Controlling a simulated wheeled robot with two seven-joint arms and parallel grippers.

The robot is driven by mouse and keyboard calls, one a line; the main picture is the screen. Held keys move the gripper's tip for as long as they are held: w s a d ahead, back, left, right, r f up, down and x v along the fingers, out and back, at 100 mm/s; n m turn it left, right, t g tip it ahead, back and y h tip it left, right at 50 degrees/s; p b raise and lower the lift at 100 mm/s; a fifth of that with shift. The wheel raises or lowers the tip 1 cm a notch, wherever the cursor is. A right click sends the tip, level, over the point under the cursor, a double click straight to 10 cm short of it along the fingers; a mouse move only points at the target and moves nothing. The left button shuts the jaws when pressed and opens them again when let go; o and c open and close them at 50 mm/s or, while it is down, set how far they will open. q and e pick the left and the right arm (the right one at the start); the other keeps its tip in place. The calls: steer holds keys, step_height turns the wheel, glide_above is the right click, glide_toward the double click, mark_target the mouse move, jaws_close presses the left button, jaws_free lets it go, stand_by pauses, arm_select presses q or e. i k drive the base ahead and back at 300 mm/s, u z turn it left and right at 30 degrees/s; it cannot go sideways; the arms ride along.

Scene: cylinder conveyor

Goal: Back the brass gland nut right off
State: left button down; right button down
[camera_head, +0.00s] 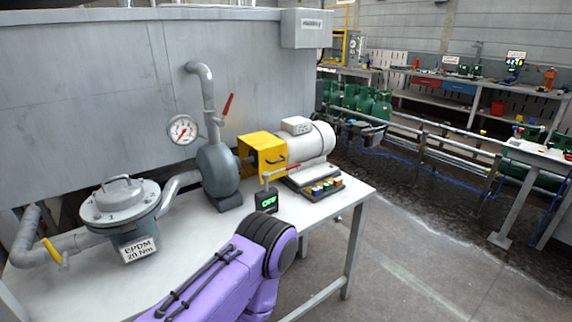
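I cannot make out the brass gland nut in this view. The grey pump (217,172) stands on the white table (190,262), with a pipe rising from it. A yellow guard (264,150) sits between the pump and the white motor (310,142); the short gap between pump and guard is too small to read. One of my purple arm links, with a dark joint, rises from the bottom in front of the table. Neither gripper shows.
A lidded vessel (119,204) labelled EPDM 20 Nm stands on the left of the table. A pressure gauge (184,130) and red lever (228,103) sit by the riser pipe. A box reading OFF (267,202) and coloured buttons (324,187) are at the front right.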

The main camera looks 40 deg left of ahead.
mark_target(247, 171)
steer(key=u, duration=0.2)
steer(key=i, duration=0.6)
steer(key=u, duration=0.45)
